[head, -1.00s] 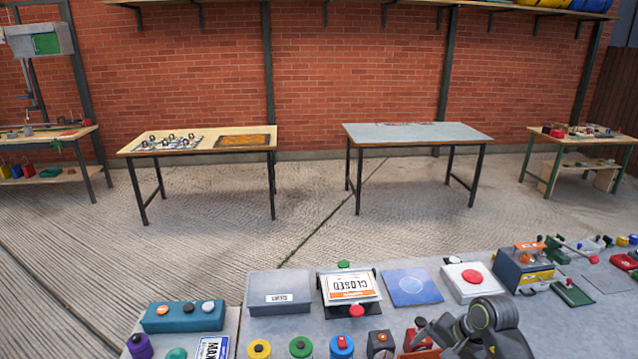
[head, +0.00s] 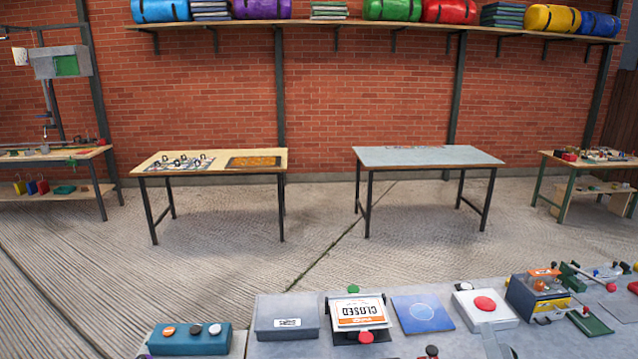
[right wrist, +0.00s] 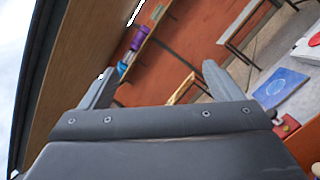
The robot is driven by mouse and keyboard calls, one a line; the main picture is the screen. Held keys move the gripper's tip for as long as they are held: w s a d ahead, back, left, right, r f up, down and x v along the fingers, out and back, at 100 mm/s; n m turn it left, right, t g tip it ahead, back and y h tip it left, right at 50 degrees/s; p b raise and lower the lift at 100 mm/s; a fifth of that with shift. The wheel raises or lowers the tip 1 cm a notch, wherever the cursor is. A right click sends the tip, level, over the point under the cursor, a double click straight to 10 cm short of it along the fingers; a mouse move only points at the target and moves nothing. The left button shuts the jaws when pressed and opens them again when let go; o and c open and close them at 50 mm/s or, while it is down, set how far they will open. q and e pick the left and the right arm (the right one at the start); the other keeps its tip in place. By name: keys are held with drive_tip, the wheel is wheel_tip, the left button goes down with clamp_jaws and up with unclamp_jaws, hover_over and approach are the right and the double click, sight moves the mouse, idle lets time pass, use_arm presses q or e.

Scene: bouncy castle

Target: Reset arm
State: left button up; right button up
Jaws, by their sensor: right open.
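My right gripper (right wrist: 160,88) shows in the right wrist view with its two grey fingers spread apart and nothing between them. In the head view, a grey part of my right gripper (head: 494,340) shows at the bottom edge, in front of the white box with a red button (head: 485,304). Most of my right arm is below the picture. My left gripper is not in view.
The near grey table holds a grey bin (head: 286,320), a CLOSED sign (head: 358,312), a blue panel (head: 422,314) and a teal button box (head: 190,340). Two tables (head: 150,170) (head: 430,153) stand behind, with open floor between.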

drive_tip(key=s+d+f+m+g+h, duration=0.65)
drive_tip(key=s+f+m+g, duration=0.55)
drive_tip(key=m, duration=0.6)
drive_tip(key=s+a+f+m+g+y, duration=0.3)
drive_tip(key=s+f+m, duration=0.1)
drive_tip(key=s, duration=0.3)
drive_tip(key=s+a+f+m+g+y, duration=0.3)
drive_tip(key=s+a+f, duration=0.15)
drive_tip(key=s, duration=0.35)
wheel_tip(320, 180, down, 30)
drive_tip(key=d+g+b, duration=0.1)
drive_tip(key=d+b, duration=0.2)
drive_tip(key=b, duration=0.2)
drive_tip(key=s+a+f+b, duration=0.1)
drive_tip(key=s+f+b, duration=0.1)
drive_tip(key=s+f, duration=0.5)
drive_tip(key=s+f+g+b, duration=0.1)
drive_tip(key=s+f+b, duration=0.2)
drive_tip(key=s+f, duration=0.4)
wheel_tip(320, 180, down, 7)
drive_tip(key=shift+s+a+f+g+y, duration=0.1)
drive_tip(key=shift+s+a+g+y, duration=0.1)
drive_tip(key=shift+a+g+y, duration=0.15)
